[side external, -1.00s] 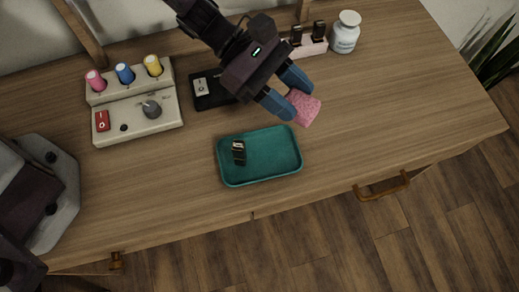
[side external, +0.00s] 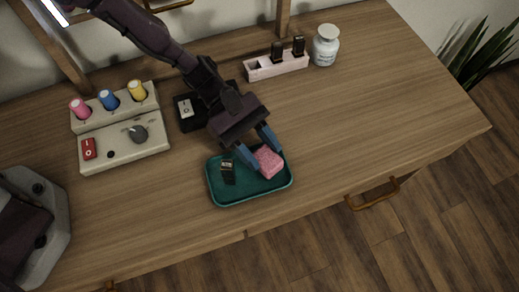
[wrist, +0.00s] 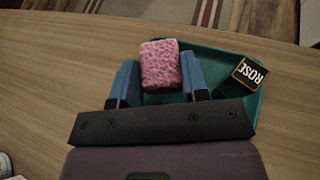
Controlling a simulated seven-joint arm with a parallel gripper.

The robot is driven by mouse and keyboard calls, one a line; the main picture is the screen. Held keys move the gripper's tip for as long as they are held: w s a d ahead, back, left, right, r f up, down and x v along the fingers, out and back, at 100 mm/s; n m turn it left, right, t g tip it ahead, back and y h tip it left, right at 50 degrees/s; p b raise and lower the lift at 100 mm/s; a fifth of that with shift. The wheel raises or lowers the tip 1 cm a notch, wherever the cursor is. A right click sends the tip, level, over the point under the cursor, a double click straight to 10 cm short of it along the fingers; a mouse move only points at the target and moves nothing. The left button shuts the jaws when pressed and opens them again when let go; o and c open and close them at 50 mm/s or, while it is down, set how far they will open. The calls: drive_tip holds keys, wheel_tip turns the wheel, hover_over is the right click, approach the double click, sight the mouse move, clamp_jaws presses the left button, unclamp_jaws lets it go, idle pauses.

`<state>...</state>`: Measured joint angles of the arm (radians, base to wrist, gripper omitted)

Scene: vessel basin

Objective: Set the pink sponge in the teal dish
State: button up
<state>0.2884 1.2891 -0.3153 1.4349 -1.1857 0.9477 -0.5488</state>
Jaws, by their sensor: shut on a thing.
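The pink sponge (side external: 269,162) is between the blue fingers of my gripper (side external: 259,156), which is shut on it. In the side view the sponge is over the right part of the teal dish (side external: 250,195). I cannot tell whether its underside touches the dish floor. In the wrist view the sponge (wrist: 160,65) sits between the fingertips (wrist: 160,80), with the teal dish (wrist: 215,65) behind it and to the right. A small dark box (side external: 228,172) is in the left part of the dish; the wrist view shows lettering on this box (wrist: 249,73).
A control panel with coloured knobs (side external: 120,130) stands to the left. A dark switch box (side external: 186,108) is behind the dish. A pale holder (side external: 276,65) and a white jar (side external: 325,45) stand at the back. The table right of the dish is clear.

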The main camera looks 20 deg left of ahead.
drive_tip(key=shift+f, duration=0.8)
drive_tip(key=shift+f, duration=0.15)
drive_tip(key=o, duration=0.6)
drive_tip(key=v, duration=1.2)
